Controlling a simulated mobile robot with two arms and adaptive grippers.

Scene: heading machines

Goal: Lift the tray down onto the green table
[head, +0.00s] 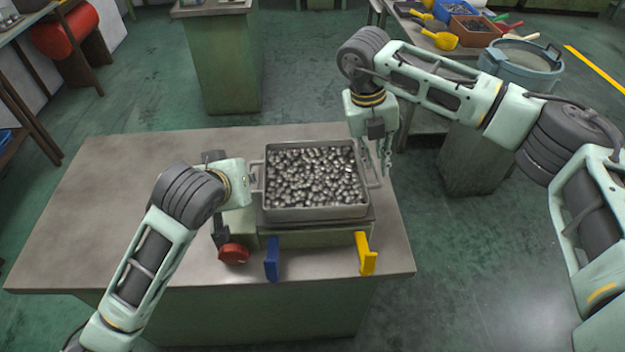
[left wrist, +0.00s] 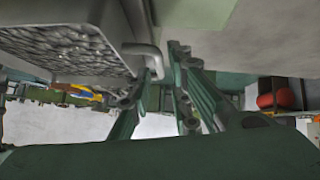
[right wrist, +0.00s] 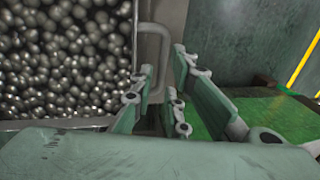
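The tray (head: 317,213) is a grey metal pan filled with small shiny metal pieces. It sits level on a low stand (head: 315,234) on the grey-topped workbench. My left gripper (head: 252,180) is at its left handle, mostly hidden by my wrist; the left wrist view shows the fingers (left wrist: 166,62) apart at the handle (left wrist: 143,50). My right gripper (head: 377,172) points down at the right handle (head: 374,176). In the right wrist view its fingers (right wrist: 163,62) are apart, with the handle (right wrist: 156,30) between or just beyond the tips. A green surface (right wrist: 275,117) lies right of it, possibly the green table.
The grey workbench top (head: 110,200) is clear at left. A red knob (head: 234,253), a blue bracket (head: 272,258) and a yellow bracket (head: 365,254) stand in front of the tray. A green block (head: 470,165) stands right of the bench, near a blue tub (head: 520,68).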

